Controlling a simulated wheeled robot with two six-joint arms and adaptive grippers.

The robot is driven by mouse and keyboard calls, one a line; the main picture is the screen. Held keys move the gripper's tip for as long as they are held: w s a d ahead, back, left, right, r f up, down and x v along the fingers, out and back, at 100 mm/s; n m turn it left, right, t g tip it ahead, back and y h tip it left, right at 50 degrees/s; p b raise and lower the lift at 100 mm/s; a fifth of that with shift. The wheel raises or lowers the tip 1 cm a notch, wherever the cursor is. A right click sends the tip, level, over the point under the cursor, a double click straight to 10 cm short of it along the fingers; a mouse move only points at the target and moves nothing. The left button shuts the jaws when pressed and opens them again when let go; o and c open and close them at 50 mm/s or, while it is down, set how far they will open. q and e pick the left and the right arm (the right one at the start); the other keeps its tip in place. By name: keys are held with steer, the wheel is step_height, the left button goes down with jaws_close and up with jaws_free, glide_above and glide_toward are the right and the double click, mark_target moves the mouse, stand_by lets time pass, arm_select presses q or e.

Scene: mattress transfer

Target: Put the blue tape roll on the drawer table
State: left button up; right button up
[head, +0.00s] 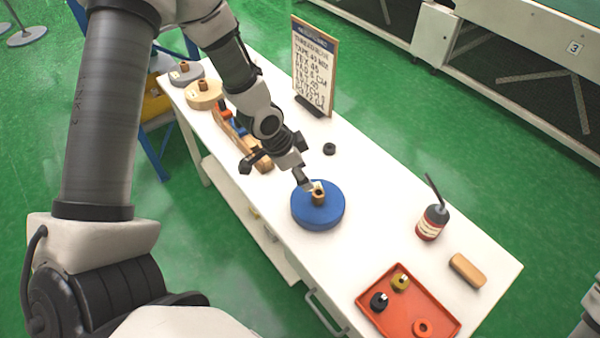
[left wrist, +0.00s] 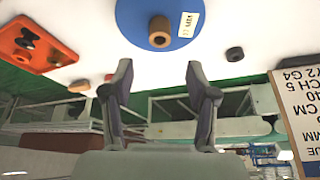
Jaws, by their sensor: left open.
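The blue tape roll (head: 318,214) lies flat on the white table (head: 380,215), its tan core (left wrist: 159,32) standing up in the middle. In the left wrist view the blue disc (left wrist: 135,22) is at the top edge, partly cut off, with a white label beside the core. My left gripper (head: 308,185) is at the core in the head view, pointing down toward it. In the left wrist view its two fingers (left wrist: 157,75) are spread apart with nothing between them; whether they touch the roll I cannot tell. My right gripper is out of view.
A grey roll (head: 186,74) and a cream roll (head: 204,95) lie at the far left end. A signboard (head: 314,65) stands at the back. A red bottle (head: 432,222), a wooden block (head: 467,270) and an orange tray (head: 440,318) are at right. A black ring (head: 329,149) lies behind the roll.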

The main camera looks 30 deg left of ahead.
arm_select(q)
steer(key=s+d+f+n, duration=0.1)
steer(key=s+f, duration=0.2)
steer(key=f, duration=0.1)
steer(key=s+d+f+n+g+b, duration=0.1)
steer(key=s+f+n, duration=0.1)
steer(key=s+f, duration=0.2)
steer(key=s+f+n+g+y, duration=0.1)
steer(key=s+f, duration=0.2)
steer(key=f, duration=0.1)
steer(key=shift+s+d+n+b, duration=0.2)
steer(key=shift+d+n+b, duration=0.15)
steer(key=shift+d+n, duration=0.05)
steer(key=s+f+n+y, duration=0.1)
steer(key=s+f+n, duration=0.1)
steer(key=s, duration=0.4)
steer(key=s+f+n+g+y, duration=0.1)
steer(key=s+f, duration=0.4)
steer(key=shift+s+f+n, duration=0.2)
steer(key=shift+s+n, duration=0.2)
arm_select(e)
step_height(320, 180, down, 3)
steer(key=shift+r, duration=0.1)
